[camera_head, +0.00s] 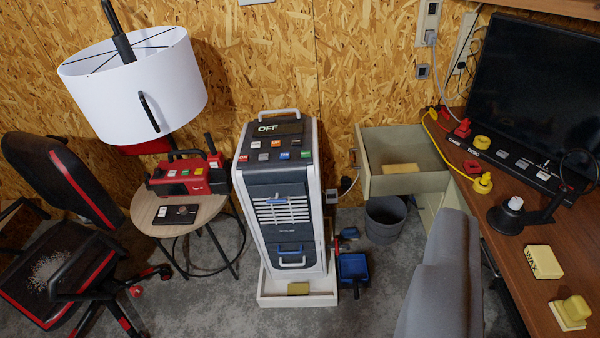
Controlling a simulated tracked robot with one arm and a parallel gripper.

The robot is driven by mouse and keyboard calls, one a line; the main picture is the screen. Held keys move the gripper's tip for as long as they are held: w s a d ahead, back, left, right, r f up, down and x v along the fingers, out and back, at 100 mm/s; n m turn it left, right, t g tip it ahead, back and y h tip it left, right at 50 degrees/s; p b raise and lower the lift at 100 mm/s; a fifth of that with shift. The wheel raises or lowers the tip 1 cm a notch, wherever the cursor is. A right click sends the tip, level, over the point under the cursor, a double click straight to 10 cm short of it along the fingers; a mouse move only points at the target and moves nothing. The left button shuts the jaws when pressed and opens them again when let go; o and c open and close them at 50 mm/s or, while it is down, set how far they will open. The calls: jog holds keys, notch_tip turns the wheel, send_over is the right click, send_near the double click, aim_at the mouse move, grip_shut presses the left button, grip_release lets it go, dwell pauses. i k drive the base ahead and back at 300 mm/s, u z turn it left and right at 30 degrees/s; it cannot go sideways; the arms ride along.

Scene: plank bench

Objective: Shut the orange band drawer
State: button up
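A pale cream drawer (412,183) stands pulled out from the wooden desk on the right, with its front facing left. A dark handle shows on its front, seen edge-on. A yellow block (400,168) lies inside it. I cannot make out an orange band on it from here. A second pale open tray or drawer (275,299) sticks out at the foot of the grey and white machine, with another yellow block (298,288) in it. I see no orange band there either. My gripper is not in view.
The tall machine (262,180) stands left of the desk drawer. A grey bin (384,222) is on the floor below that drawer. A grey chair back (440,285) stands before the desk (515,225). A lamp, round stool and black-red chair fill the left.

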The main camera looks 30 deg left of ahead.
aim_at(396, 159)
jog(key=u, duration=0.6)
jog(key=i, duration=1.4)
jog(key=z, duration=0.5)
jog(key=i, duration=0.8)
jog(key=u, duration=0.35)
